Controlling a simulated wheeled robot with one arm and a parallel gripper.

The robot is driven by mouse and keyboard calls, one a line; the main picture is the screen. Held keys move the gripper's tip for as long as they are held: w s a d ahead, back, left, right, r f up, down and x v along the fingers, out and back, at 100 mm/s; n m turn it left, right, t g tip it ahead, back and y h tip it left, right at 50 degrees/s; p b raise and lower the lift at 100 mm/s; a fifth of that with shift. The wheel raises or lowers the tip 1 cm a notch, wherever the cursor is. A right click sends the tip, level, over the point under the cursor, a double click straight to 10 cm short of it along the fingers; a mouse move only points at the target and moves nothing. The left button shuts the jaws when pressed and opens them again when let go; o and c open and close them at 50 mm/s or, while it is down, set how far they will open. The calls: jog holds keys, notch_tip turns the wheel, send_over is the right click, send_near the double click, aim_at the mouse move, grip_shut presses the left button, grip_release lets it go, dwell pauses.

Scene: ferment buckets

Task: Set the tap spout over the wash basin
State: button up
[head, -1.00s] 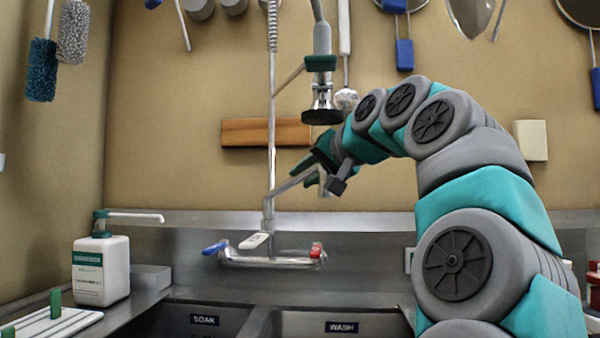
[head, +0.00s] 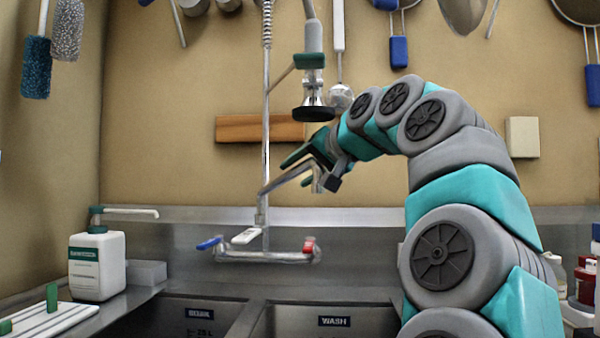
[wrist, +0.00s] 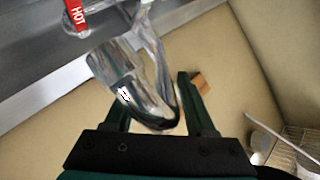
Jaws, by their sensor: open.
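The chrome tap spout (head: 284,178) runs from the tap column toward the right, on the wash side, and its end turns down. In the wrist view the bent spout (wrist: 150,88) lies large between my two fingers. My gripper (head: 308,162) is open around the spout near its end, and I cannot tell whether a finger touches it. It also shows in the wrist view (wrist: 156,105). The wash basin (head: 285,320) is at the bottom right, labelled WASH. Whether the spout end is straight above it is hard to tell.
A spray head (head: 313,95) hangs close above my gripper. The tap body has a blue handle (head: 209,243) and a red handle (head: 309,246). Another basin (head: 165,318) lies to the left. A soap bottle (head: 97,262) stands on the left ledge.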

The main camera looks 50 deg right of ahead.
jog(key=v, duration=0.7)
jog(key=shift+s+r, duration=0.1)
jog(key=shift+s, duration=0.2)
